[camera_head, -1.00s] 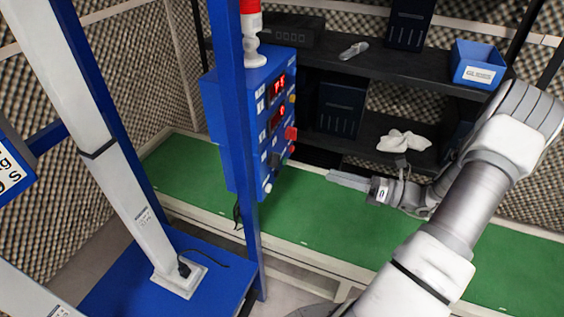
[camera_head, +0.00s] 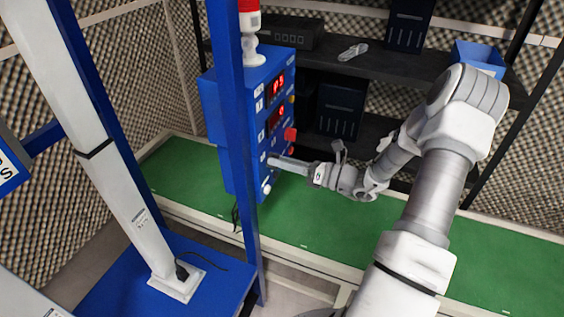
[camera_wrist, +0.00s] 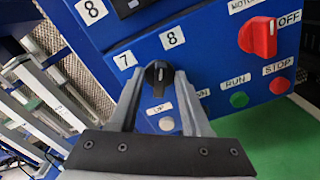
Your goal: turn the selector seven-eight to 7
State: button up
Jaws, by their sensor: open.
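The selector seven-eight is a black knob (camera_wrist: 158,76) on the blue panel (camera_wrist: 208,57), with a label 7 (camera_wrist: 125,60) at its upper left and a label 8 (camera_wrist: 172,38) at its upper right. Its pale pointer mark runs roughly straight up in the wrist view; I cannot tell exactly which label it favours. My gripper (camera_wrist: 158,92) is open, with one finger on each side of the knob. Contact with the knob cannot be made out. In the head view my gripper (camera_head: 273,161) is at the panel's lower part, and its tips hide the knob.
A blue post (camera_head: 235,130) stands before the control box. Shelves (camera_head: 370,65) stand behind.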

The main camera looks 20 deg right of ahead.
grip_shut()
jog(key=shift+n, duration=0.3)
dwell(0.3)
jog(key=n+b, duration=0.1)
jog(key=n, duration=0.4)
jog(key=n+b, duration=0.2)
jog(key=n, duration=0.4)
jog(key=shift+s+a, duration=0.1)
jog(key=shift+s, duration=0.1)
jog(key=shift+n, duration=0.3)
dwell(0.3)
grip_release()
